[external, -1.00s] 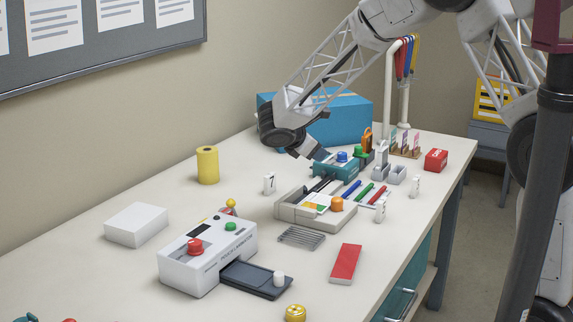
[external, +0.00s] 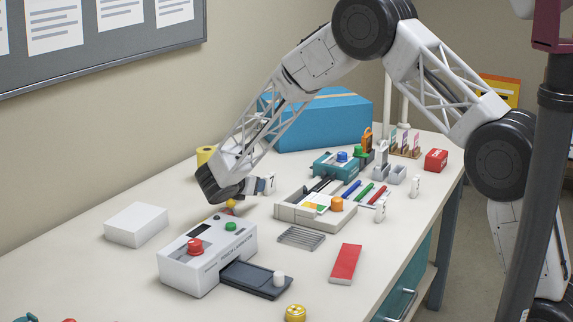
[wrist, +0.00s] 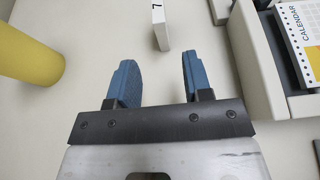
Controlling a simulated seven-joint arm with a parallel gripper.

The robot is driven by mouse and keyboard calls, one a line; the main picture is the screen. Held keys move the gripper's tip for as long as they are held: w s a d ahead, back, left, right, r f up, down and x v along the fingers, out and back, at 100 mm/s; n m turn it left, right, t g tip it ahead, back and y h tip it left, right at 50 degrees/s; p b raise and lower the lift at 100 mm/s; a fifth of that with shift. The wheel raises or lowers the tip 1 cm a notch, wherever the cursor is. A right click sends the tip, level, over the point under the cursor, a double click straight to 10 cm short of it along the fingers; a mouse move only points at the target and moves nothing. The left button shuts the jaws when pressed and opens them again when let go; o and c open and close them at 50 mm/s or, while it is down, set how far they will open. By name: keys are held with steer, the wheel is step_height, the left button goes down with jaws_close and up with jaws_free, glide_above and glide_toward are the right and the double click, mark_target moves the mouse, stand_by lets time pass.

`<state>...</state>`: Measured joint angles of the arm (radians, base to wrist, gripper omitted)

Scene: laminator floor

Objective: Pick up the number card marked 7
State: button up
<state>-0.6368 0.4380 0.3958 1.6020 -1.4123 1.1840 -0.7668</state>
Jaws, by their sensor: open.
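The number card marked 7 (external: 271,183) is a small white upright block with a dark 7. It stands on the white table between the yellow roll and the calendar machine. In the wrist view the card (wrist: 160,27) is ahead of my fingertips, between their lines and a little apart from them. My gripper (external: 264,186) is low over the table, just left of the card in the external view. In the wrist view my gripper (wrist: 157,70) has its two blue fingers apart with nothing between them.
A yellow roll (wrist: 30,57) stands left of my gripper; the calendar machine (wrist: 262,65) is close on the right. A white laminator with red and green buttons (external: 207,257) is in front. A white block (external: 137,225) lies at left. Two other small white cards stand further right.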

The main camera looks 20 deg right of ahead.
mark_target(266, 196)
steer(key=shift+x, duration=1.25)
steer(key=shift+d, duration=0.1)
steer(key=shift+x, duration=2.6)
jaws_close()
